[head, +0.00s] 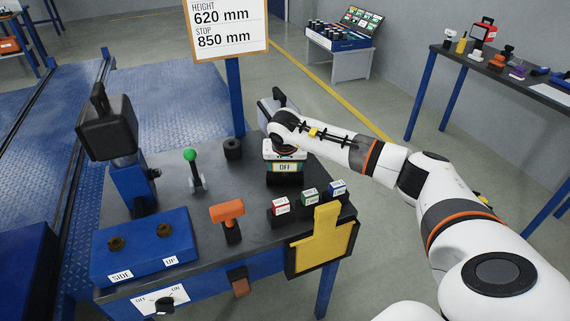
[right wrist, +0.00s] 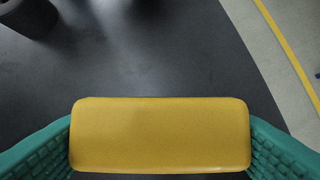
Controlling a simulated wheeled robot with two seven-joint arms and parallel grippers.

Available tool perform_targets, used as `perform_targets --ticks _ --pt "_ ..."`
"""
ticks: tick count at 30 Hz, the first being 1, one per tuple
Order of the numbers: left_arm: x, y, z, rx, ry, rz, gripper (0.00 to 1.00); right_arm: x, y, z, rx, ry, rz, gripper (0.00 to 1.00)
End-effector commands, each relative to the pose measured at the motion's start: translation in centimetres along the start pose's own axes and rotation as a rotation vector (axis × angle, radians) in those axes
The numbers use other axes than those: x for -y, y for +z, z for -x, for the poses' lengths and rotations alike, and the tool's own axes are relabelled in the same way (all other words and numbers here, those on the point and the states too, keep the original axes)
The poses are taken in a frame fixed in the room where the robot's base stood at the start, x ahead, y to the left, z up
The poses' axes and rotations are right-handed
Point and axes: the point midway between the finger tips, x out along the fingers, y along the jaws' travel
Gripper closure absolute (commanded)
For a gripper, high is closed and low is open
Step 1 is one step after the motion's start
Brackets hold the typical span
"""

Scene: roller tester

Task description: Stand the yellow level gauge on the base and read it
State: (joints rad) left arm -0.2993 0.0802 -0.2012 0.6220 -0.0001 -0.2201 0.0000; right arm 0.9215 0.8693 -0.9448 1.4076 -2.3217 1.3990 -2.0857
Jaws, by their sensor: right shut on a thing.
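My right gripper (head: 284,156) is over the far right part of the dark tabletop (head: 255,205), fingers pointing down. It is shut on the yellow level gauge (head: 285,167), whose front face reads OFF in the head view. In the right wrist view the gauge (right wrist: 160,135) is a plain yellow block, square between the two teal fingers. A dark block shows just under the gauge in the head view. I cannot tell whether it is the base or part of the gauge, nor whether they touch anything below. My left gripper is not in view.
Red, green and blue labelled blocks (head: 309,197) stand in front of the gauge. An orange-topped handle (head: 228,211), a green-knobbed lever (head: 193,170) and a black cylinder (head: 232,148) stand to the left. A sign (head: 224,27) rises behind on a blue post.

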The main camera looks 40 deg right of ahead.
Motion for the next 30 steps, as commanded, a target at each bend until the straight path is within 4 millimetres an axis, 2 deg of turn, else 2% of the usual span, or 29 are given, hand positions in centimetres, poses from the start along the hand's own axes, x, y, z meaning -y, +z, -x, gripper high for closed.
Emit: perform_targets --ticks 2,3,7,14,19,23,30 --pt "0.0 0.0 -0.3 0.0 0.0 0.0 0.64 0.0 0.0 -0.2 0.002 0.001 -0.001 0.69" --pt "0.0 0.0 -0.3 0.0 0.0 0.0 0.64 0.0 -0.1 -0.3 0.0 0.0 0.0 0.31" --pt "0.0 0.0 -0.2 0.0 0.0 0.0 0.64 0.0 -0.1 -0.2 0.0 0.0 0.0 0.11" --pt "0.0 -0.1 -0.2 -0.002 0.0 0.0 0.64 0.0 -0.1 -0.2 0.0 0.0 0.0 0.11" --pt "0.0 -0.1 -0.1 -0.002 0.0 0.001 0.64 0.0 0.1 0.7 0.002 0.001 0.0 0.11" --pt "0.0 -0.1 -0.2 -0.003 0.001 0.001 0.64 0.0 0.1 2.9 0.005 0.002 0.001 0.11" --pt "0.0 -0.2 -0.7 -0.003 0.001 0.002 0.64 0.0 0.1 8.1 0.004 0.002 0.0 0.11"
